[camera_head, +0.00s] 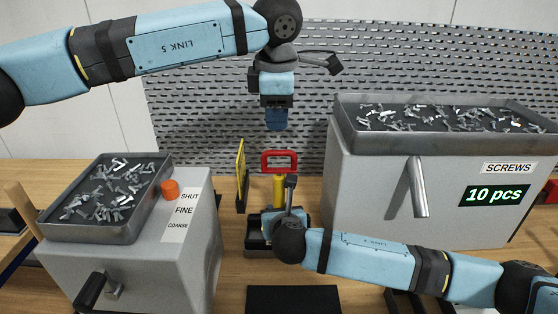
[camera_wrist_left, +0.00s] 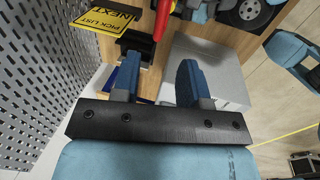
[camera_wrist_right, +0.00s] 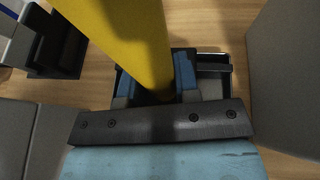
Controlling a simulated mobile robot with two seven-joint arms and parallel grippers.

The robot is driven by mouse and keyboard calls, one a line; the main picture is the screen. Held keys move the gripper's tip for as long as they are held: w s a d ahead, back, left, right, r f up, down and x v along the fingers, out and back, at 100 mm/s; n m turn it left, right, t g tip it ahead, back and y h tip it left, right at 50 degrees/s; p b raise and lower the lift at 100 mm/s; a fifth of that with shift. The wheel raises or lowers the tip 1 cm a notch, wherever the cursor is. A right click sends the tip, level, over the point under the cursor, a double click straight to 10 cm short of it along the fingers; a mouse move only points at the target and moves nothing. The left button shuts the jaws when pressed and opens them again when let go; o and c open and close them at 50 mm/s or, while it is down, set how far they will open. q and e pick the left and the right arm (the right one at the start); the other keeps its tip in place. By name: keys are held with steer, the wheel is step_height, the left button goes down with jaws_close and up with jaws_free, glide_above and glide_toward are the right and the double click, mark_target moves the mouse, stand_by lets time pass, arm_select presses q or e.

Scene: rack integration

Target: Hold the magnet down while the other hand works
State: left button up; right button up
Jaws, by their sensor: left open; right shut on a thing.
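The magnet, with a red loop handle (camera_head: 279,154) and a yellow shaft (camera_head: 280,188), stands upright in the middle of the bench. Its thick yellow shaft (camera_wrist_right: 125,35) fills the space between the right fingers. My right gripper (camera_wrist_right: 155,85) is shut on this shaft, low down over a dark divided tray (camera_head: 257,246). The magnet's lower end is hidden. My left gripper (camera_head: 276,122) is open and empty above the red handle, pointing down. In the left wrist view, the red handle (camera_wrist_left: 163,18) shows beyond the open fingers (camera_wrist_left: 157,85).
A grey dispenser (camera_head: 185,240) with a screw pan (camera_head: 60,233) and orange knob stands left. A larger box (camera_head: 370,190) with a lever (camera_head: 418,190) and a "10 pcs" display stands right. A yellow sign (camera_head: 240,170) stands beside the magnet. A black mat (camera_head: 293,300) lies in front.

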mark_target(277, 151)
arm_select(q)
steer(key=f, duration=0.2)
steer(key=w+f, duration=0.1)
steer(key=f, duration=0.5)
steer(key=shift+w+f, duration=0.15)
steer(key=shift+w, duration=0.25)
jaws_close()
